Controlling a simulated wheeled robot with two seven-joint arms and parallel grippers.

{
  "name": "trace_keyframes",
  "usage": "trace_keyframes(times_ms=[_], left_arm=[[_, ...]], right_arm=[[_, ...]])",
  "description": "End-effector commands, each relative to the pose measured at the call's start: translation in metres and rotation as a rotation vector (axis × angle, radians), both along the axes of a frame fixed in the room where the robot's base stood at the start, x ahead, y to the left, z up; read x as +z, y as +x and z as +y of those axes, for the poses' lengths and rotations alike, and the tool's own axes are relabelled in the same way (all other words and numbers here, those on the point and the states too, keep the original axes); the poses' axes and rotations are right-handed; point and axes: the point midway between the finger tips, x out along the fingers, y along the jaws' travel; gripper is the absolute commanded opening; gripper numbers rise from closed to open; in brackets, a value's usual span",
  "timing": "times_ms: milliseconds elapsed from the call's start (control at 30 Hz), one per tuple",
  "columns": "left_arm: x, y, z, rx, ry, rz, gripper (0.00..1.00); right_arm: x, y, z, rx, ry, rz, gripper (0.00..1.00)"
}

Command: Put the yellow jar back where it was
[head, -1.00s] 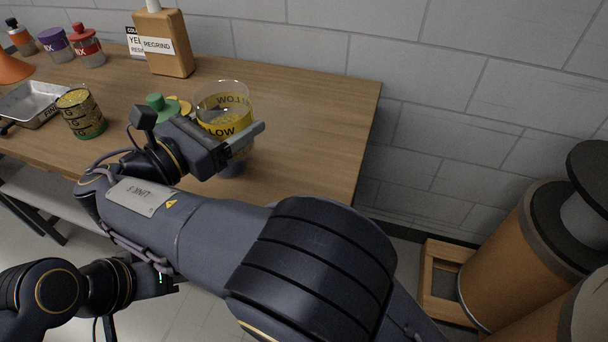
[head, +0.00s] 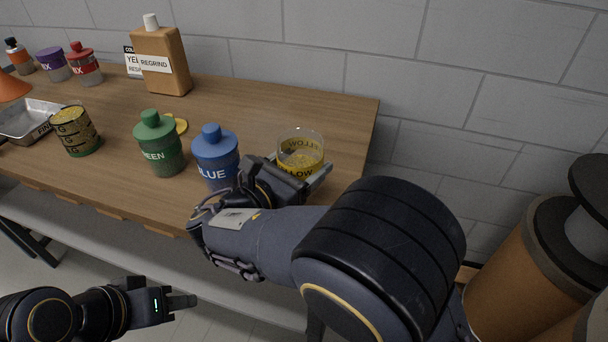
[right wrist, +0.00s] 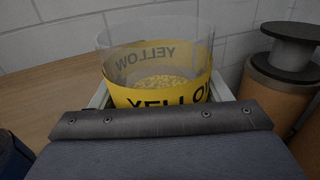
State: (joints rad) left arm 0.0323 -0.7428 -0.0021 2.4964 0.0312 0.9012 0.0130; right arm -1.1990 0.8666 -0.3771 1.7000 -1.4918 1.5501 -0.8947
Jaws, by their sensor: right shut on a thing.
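The yellow jar (head: 300,146) is a clear, open-topped jar with a yellow label and yellow pellets inside. It is upright at the right end of the table in the head view. My right gripper (head: 312,180) is shut around it. The right wrist view shows the jar (right wrist: 155,95) between the fingers. Its base is hidden, so I cannot tell whether it touches the table. My left gripper (head: 180,302) is low at the front left, away from the table, with nothing visible in it; its finger gap is not clear.
A blue jar (head: 215,155) and a green jar (head: 158,145) stand left of the yellow jar. A yellow lid (head: 181,126) lies behind the green one. A pellet-filled can (head: 75,130), metal tray (head: 24,122) and regrind bottle (head: 163,62) are farther left. Brown drums (head: 530,260) stand right.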

Motion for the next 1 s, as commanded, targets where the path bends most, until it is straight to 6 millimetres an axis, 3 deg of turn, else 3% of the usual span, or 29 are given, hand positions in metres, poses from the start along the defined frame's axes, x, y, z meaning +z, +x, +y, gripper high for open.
trace_keyframes(times_ms=[200, 633, 667, 700, 800, 1000], left_arm=[[-0.006, 0.0, 0.0, 0.0, 0.0, 0.0, 0.36], [-0.007, 0.0, 0.0, 0.0, 0.0, 0.0, 0.36], [-0.006, 0.0, 0.0, 0.0, 0.0, 0.0, 0.36], [-0.006, 0.0, 0.0, 0.0, 0.0, 0.0, 0.36], [-0.006, 0.0, 0.0, 0.0, 0.0, 0.0, 0.36], [-0.006, 0.0, 0.0, 0.0, 0.0, 0.0, 0.36]], right_arm=[[-0.032, 0.001, -0.003, -0.001, -0.004, 0.002, 0.36], [-0.038, 0.001, -0.003, -0.001, -0.001, 0.0, 0.36], [-0.038, 0.001, -0.003, 0.0, -0.001, 0.001, 0.74], [-0.038, 0.001, -0.003, 0.0, -0.001, 0.001, 0.8], [-0.038, 0.001, -0.003, 0.0, -0.001, 0.001, 0.92], [-0.037, 0.001, -0.003, -0.001, -0.001, 0.001, 0.92]])
